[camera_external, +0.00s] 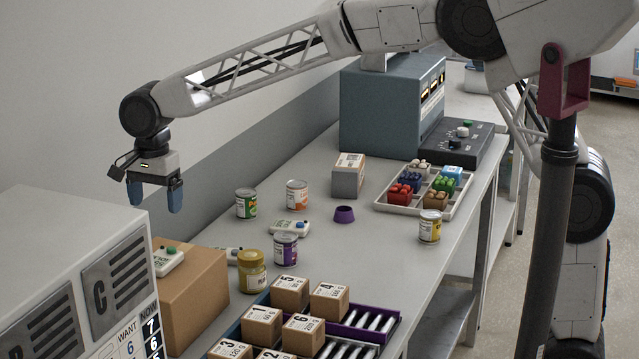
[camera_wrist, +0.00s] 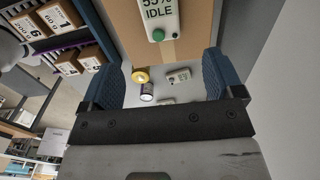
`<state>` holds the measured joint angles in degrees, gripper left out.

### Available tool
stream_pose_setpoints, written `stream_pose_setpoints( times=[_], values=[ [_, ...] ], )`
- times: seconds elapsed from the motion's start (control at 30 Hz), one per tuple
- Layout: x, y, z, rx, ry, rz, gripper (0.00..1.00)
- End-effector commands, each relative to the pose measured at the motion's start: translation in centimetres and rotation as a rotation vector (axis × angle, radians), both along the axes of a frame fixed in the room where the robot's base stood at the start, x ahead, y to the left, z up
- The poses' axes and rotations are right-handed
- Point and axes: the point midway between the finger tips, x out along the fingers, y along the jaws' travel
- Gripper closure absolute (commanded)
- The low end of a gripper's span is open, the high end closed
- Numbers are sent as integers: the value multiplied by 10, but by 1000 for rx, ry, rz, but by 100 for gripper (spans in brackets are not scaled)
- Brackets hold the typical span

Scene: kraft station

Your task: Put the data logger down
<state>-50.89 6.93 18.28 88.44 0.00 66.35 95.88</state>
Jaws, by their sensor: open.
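A white data logger (camera_external: 168,260) with a green button lies on top of a cardboard box (camera_external: 197,290). The wrist view shows this logger (camera_wrist: 158,18) at the top edge, partly cut off, reading "55% IDLE". A second logger (camera_external: 290,228) lies on the bench, and a third (camera_external: 231,254) is partly hidden behind the box. My gripper (camera_external: 154,197) is open and empty, in the air above the box area. In the wrist view its blue fingers (camera_wrist: 159,62) stand wide apart with nothing between them touching; the box logger lies beyond the tips.
Cans, including a green-labelled one (camera_external: 246,203) and a yellow-lidded jar (camera_external: 251,271), stand near the box. A white cabinet (camera_external: 60,230) is at the left. Numbered cartons (camera_external: 290,293) fill racks at the front. A sorted tray (camera_external: 463,205) lies farther back. Bench is clear around the purple ring (camera_external: 344,214).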

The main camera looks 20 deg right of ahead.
Motion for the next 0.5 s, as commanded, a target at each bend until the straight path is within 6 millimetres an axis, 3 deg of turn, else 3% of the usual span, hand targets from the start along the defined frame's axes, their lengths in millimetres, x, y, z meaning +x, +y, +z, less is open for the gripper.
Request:
stream_pose_setpoints(
  times=[0.33,0.5],
  values=[
    [2,-5,2,1,-1,3,14],
    [9,-32,10,7,-7,24,14]
  ],
)
